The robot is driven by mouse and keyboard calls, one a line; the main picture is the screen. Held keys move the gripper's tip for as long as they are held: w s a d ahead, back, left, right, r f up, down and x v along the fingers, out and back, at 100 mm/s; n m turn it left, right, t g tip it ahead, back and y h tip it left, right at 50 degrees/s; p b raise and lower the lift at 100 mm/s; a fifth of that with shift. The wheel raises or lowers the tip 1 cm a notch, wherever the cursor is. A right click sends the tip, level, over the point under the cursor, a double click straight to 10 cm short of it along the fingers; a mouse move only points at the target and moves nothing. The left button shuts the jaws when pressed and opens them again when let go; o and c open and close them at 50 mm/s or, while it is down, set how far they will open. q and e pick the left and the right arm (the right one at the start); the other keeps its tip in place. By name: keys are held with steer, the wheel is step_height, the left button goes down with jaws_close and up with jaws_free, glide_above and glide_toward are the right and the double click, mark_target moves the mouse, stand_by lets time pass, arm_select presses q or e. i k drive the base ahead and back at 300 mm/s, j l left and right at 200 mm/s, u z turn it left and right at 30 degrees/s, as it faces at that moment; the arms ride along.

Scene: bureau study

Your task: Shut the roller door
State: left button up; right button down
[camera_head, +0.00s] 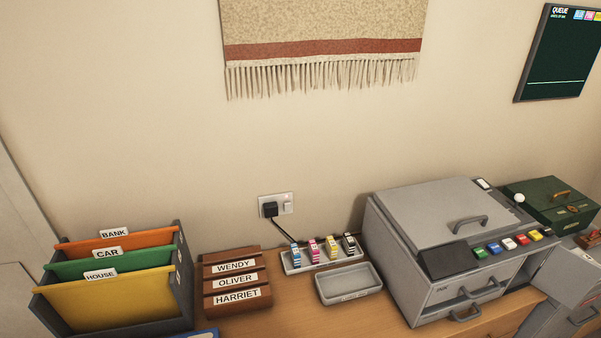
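A grey printer (425,215) stands on the wooden desk at the right. Its top lid, with a handle, is down. Its front carries a dark panel, coloured buttons and drawer-like parts with handles. At the right edge, a grey panel with a handle (572,285) sticks out beside the printer, cut off by the frame. It may be the roller door standing open, but I cannot tell for certain. Neither of my grippers is in view.
A file rack (185,275) with orange, green and yellow folders stands at the left. Beside it are a wooden name rack (236,281), an ink cartridge tray (322,258) and an empty grey tray (348,283). A green box (552,200) sits behind the printer's right side.

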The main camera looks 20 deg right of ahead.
mark_target(566, 276)
steer(key=k+l, duration=0.15)
steer(key=l, duration=0.35)
steer(key=k+l+u, duration=0.15)
steer(key=l, duration=0.3)
steer(key=k+l, duration=0.15)
steer(key=l, duration=0.35)
steer(key=k+l+u, duration=0.1)
steer(key=l, duration=0.35)
steer(key=k+l, duration=0.25)
steer(key=l, duration=0.2)
steer(key=k+l+u, duration=0.15)
steer(key=l, duration=0.3)
steer(key=k+l, duration=0.25)
steer(key=l, duration=0.2)
steer(key=k+l+u, duration=0.1)
steer(key=l, duration=0.35)
steer(key=k, duration=0.1)
